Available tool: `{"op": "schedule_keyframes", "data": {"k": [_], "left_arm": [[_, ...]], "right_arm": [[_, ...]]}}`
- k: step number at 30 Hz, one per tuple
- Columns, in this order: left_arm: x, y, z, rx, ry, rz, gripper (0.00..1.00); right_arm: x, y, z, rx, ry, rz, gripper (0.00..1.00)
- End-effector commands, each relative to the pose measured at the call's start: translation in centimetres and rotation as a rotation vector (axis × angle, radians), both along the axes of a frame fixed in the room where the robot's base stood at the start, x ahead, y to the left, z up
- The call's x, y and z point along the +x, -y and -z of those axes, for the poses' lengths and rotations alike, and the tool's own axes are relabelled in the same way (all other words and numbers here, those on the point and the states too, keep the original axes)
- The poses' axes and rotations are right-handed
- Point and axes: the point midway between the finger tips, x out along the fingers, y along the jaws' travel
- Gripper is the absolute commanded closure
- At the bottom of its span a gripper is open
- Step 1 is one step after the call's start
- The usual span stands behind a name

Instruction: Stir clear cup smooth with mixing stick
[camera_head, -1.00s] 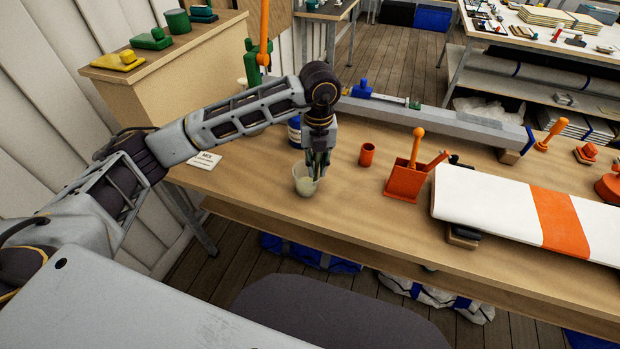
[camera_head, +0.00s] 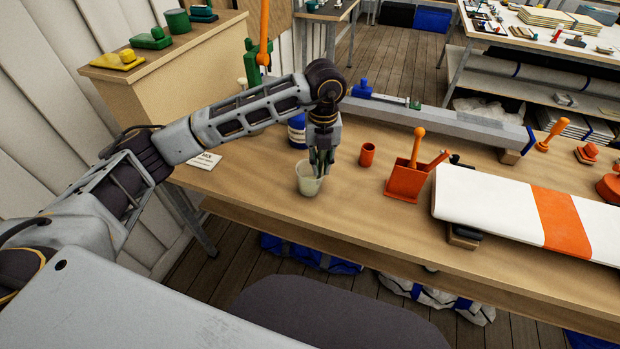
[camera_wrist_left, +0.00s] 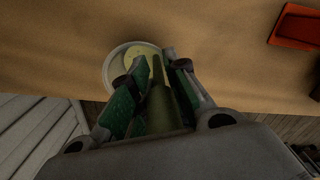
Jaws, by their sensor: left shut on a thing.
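The clear cup (camera_head: 308,184) stands upright on the workbench near its front edge, with a pale cream-green mix in it. My left gripper (camera_head: 322,170) points down over the right side of the cup. In the left wrist view, the gripper (camera_wrist_left: 155,95) is shut on a slim greenish mixing stick (camera_wrist_left: 158,100). The stick's far end reaches to the cup (camera_wrist_left: 108,70) and the pale mix; how deep it sits is hidden. My right gripper is not in view.
A blue bottle (camera_head: 297,134) stands behind the cup, and a white MIX card (camera_head: 204,160) lies to the left. An orange cup (camera_head: 367,155) and an orange tool box (camera_head: 403,184) stand to the right. A white panel (camera_head: 490,203) with an orange band lies farther right.

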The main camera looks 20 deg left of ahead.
Motion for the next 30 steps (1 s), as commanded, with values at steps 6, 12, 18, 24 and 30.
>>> {"op": "schedule_keyframes", "data": {"k": [6, 12, 18, 24, 30], "left_arm": [[0.6, -0.3, 0.1, 0.0, 0.0, -0.001, 0.98], [0.6, -0.3, 0.1, 0.0, 0.0, -0.001, 0.98], [0.7, -0.7, 0.1, 0.0, 0.001, -0.001, 0.98], [0.7, -1.3, 0.1, 0.0, 0.001, 0.0, 0.98], [0.7, -1.3, 0.1, 0.0, 0.001, 0.0, 0.98]], "right_arm": [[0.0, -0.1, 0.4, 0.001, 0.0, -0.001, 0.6], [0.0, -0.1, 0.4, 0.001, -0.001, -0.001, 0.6], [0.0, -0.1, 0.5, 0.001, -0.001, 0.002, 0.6], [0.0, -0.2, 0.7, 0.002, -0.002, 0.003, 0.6], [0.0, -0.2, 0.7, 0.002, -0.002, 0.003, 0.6]]}}
